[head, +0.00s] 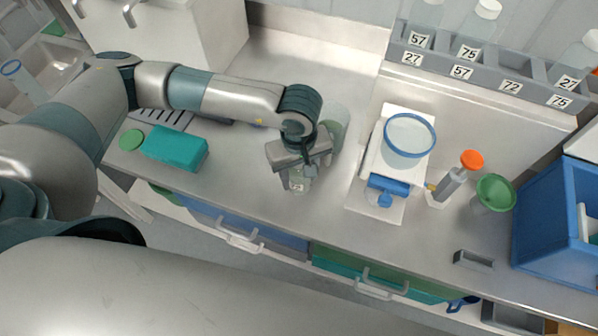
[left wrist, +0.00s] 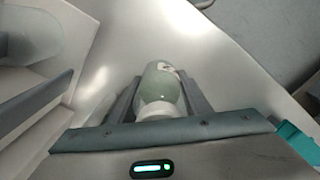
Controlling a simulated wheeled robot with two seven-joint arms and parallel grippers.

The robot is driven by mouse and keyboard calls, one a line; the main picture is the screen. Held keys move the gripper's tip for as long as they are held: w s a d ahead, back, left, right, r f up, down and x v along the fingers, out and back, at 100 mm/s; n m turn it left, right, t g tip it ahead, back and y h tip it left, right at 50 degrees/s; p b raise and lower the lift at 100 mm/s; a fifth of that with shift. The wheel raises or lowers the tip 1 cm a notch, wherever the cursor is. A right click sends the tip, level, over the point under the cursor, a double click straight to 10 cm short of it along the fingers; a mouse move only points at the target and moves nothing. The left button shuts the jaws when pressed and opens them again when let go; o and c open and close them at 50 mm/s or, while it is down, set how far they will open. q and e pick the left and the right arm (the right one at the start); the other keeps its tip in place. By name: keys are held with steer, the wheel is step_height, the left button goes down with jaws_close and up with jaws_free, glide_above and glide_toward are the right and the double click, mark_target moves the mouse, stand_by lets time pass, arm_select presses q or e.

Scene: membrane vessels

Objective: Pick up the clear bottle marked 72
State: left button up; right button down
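A small clear bottle (head: 297,184) with a greenish tint and a white label is under my left gripper (head: 300,172) at the middle of the counter. The label's number starts with 7; the second digit is too small to read surely. In the left wrist view the bottle (left wrist: 160,92) sits between the two fingers of my left gripper (left wrist: 161,88), with a finger close against each side, and the gripper looks shut on it. I cannot tell whether the bottle's base touches the counter. My right gripper is not in view.
A grey rack (head: 482,66) with numbered slots stands at the back right. A white device (head: 365,165) with a blue-rimmed vessel (head: 409,137) is right of the bottle. Further right are an orange-capped tube (head: 452,183), a green funnel (head: 495,192) and a blue bin (head: 545,215). A teal box (head: 175,148) lies left.

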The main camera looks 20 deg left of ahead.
arm_select(q)
steer(key=shift+c, duration=0.9)
steer(key=shift+r+b, duration=0.35)
steer(key=shift+r, duration=0.15)
step_height(320, 180, up, 8)
steer(key=b, duration=0.3)
steer(key=shift+r, duration=0.55)
